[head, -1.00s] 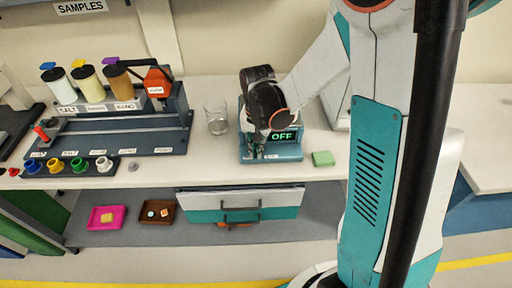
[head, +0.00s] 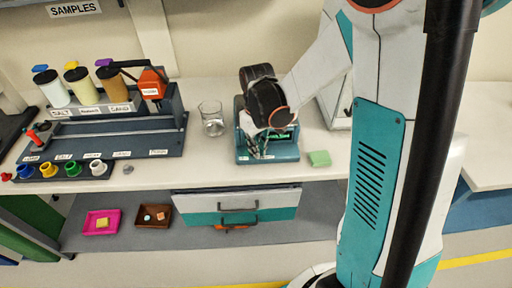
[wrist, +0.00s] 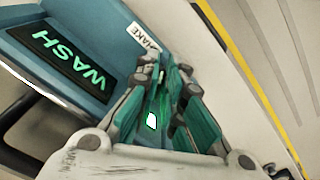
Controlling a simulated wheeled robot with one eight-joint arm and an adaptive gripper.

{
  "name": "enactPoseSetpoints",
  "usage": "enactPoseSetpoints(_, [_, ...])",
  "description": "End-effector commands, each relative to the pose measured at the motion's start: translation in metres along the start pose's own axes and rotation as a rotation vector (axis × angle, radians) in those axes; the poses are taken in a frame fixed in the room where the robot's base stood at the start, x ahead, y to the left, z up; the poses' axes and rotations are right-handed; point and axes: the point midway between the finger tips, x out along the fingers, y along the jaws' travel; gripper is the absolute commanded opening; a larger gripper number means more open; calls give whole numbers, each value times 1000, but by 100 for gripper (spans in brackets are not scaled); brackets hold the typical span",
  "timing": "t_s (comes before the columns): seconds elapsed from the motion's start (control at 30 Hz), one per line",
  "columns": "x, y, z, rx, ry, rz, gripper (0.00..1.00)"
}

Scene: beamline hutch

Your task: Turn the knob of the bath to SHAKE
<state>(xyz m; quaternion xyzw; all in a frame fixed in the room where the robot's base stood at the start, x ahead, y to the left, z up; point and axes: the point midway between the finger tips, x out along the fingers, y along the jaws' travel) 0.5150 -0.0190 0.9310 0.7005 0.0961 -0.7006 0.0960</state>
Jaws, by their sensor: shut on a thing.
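The bath (head: 285,154) is a teal box on the bench, with my arm reaching down over it. Its lit display (wrist: 70,62) reads WASH in the wrist view; the head view shows it only partly. A white label (wrist: 143,38) ending in "HAKE" is beside the fingers, its first letter hidden. My gripper (wrist: 165,100) is shut at the bath's front, its fingers around the knob, which is almost wholly hidden. My gripper also shows at the bath in the head view (head: 257,148).
An empty glass beaker (head: 211,119) stands left of the bath, and a green block (head: 319,158) lies to its right. A rack (head: 110,135) with several capped jars is farther left. Below are a drawer (head: 235,205), a pink tray (head: 90,230) and a brown tray (head: 143,220).

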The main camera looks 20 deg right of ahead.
Motion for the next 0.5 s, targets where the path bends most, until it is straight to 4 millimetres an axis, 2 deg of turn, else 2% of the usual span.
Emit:
enactPoseSetpoints(0.2, [0,1,0,-86,0,0,0])
enactPoseSetpoints(0.5, [0,2,0,-127,0,0,0])
